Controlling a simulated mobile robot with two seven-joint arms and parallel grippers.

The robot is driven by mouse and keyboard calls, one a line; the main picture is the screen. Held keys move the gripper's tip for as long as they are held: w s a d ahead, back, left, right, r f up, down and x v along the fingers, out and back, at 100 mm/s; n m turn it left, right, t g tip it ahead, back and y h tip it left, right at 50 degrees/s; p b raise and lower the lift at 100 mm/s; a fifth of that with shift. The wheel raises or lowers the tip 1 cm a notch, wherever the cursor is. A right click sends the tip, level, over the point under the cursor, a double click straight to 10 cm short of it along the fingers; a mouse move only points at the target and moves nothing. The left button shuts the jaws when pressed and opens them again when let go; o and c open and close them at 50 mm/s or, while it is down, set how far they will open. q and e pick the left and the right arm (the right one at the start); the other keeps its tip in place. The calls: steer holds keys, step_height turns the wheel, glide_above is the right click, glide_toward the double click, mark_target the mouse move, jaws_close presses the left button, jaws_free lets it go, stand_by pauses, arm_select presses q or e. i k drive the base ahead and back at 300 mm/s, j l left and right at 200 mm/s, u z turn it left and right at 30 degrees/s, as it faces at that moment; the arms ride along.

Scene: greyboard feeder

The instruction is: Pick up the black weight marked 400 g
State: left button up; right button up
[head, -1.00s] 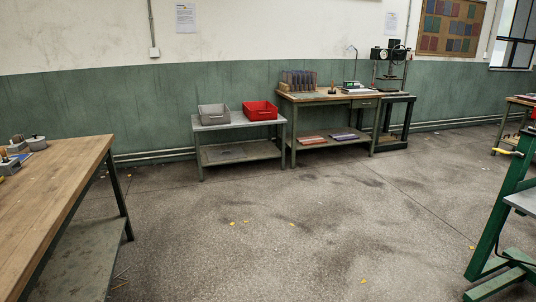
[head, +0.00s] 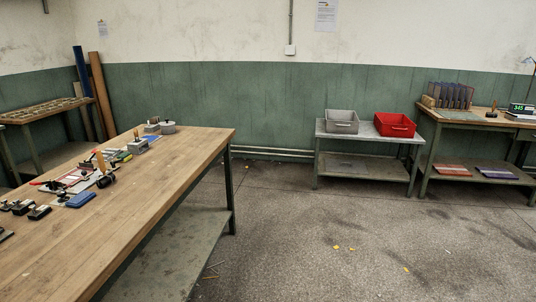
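No weight marked 400 g can be told apart; any markings are too small to read. Several small dark objects (head: 20,207) stand at the left edge of the wooden workbench (head: 175,170) in the head view. A black rounded item (head: 105,181) lies farther along the bench, beside a blue block (head: 81,200). A grey round pot-like object (head: 168,128) and a grey block (head: 138,146) are near its far end. Neither of my grippers is in view.
A grey bin (head: 341,121) and a red bin (head: 395,125) stand on a low metal table (head: 365,138) by the wall. A second workbench (head: 470,117) is at the right. Open concrete floor (head: 330,220) lies between the benches.

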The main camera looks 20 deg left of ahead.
mark_target(37, 213)
steer(key=i+u, duration=0.3)
steer(key=u, duration=0.15)
steer(key=i+l+u, duration=0.15)
steer(key=i+u, duration=0.25)
steer(key=i+l+u, duration=0.2)
steer(key=u, duration=0.25)
steer(key=i+l+u, duration=0.25)
steer(key=u, duration=0.2)
steer(key=i+l+u, duration=0.2)
steer(key=l, duration=0.15)
steer(key=l+u, duration=0.2)
steer(key=l, duration=0.2)
steer(key=i+l+u, duration=0.2)
steer(key=l, duration=0.2)
steer(key=l+u, duration=0.2)
steer(key=l, duration=0.2)
